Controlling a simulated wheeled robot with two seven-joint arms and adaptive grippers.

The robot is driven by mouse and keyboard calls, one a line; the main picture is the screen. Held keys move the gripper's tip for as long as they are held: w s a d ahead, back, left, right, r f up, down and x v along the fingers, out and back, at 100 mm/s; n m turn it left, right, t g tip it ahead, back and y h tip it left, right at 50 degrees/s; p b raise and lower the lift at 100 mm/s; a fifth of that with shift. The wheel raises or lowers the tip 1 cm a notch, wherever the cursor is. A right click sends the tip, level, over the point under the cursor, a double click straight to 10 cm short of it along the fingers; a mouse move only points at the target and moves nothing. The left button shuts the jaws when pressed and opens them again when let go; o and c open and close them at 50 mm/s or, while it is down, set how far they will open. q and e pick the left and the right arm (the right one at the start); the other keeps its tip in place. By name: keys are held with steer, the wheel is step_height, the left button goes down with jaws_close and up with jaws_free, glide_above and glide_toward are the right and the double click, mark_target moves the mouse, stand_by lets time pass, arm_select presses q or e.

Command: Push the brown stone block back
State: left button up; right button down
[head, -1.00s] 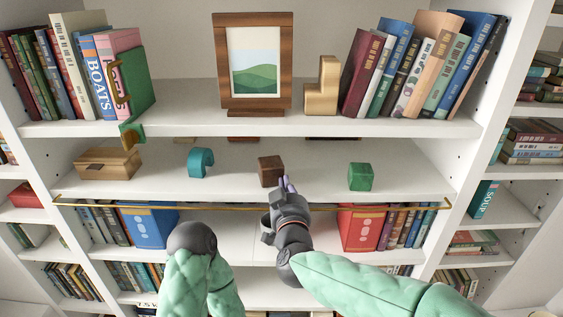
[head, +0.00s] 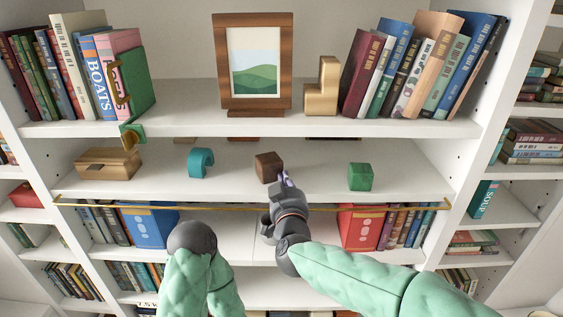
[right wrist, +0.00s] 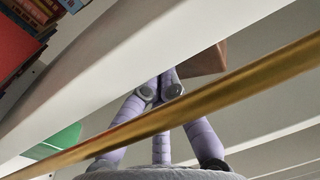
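The brown stone block (head: 268,167) sits on the middle shelf, between a teal arch and a green cube, turned slightly. My right gripper (head: 283,178) reaches over the shelf's front edge, its fingertips at the block's near right side. They look touching or very close; the exact contact is hidden. In the right wrist view the fingers (right wrist: 163,88) come together with nothing between them, and the brown block (right wrist: 208,62) shows beyond them to the right. My left arm is low at the left; its gripper does not show.
A brass rail (head: 240,208) runs along the shelf front, below my right gripper. The teal arch (head: 201,163) and a wooden box (head: 108,163) stand left, the green cube (head: 361,177) right. The shelf above (head: 180,126) overhangs, holding a picture frame (head: 254,65) and books.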

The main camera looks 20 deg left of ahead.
steer(key=shift+w+r, duration=0.1)
steer(key=shift+w, duration=0.15)
steer(key=shift+s, duration=0.15)
steer(key=shift+s, duration=0.25)
steer(key=shift+v, duration=1.45)
